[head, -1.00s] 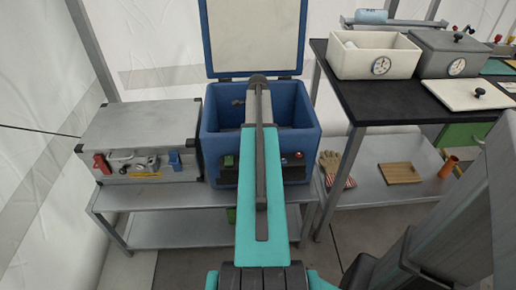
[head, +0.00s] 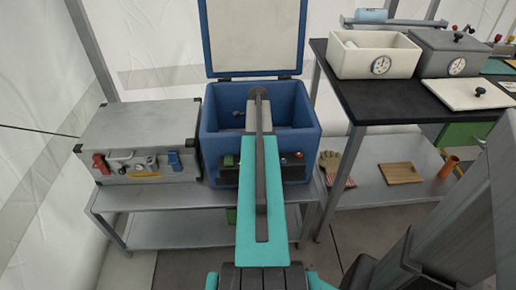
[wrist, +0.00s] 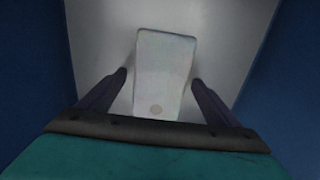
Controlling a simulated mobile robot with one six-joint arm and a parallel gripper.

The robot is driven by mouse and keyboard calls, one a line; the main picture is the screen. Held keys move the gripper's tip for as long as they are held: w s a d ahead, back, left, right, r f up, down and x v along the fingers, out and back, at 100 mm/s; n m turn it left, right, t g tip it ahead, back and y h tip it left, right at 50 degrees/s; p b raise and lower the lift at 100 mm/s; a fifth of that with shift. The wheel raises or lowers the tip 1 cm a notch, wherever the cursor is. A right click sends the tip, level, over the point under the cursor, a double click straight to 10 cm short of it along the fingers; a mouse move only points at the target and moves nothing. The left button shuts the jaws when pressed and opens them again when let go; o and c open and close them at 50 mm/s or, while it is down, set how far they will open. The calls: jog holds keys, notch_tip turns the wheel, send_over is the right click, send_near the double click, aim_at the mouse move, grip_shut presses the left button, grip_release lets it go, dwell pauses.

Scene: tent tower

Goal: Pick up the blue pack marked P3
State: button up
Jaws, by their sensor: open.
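In the wrist view a pale, whitish block-shaped pack (wrist: 163,75) lies on the light grey floor inside the blue box. It looks washed out, and I can read no P3 mark; a small round spot shows at its near end. My gripper (wrist: 159,78) is open, with one finger on each side of the pack and a gap beside each. In the head view the open blue cool box (head: 305,128) stands on a metal bench, its lid raised. My arm reaches into it and hides the gripper and the pack there.
The box's blue walls rise close around my gripper. A grey metal case (head: 135,130) stands left of the box. A black-topped table (head: 390,98) to the right holds a white bin (head: 350,62) and a grey bin (head: 440,66). A glove (head: 338,168) lies on the shelf below.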

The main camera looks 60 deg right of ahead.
jog(key=c, duration=1.3)
jog(key=shift+r, duration=0.15)
jog(key=shift+c, duration=0.2)
notch_tip(320, 180, up, 28)
jog(key=p, duration=0.2)
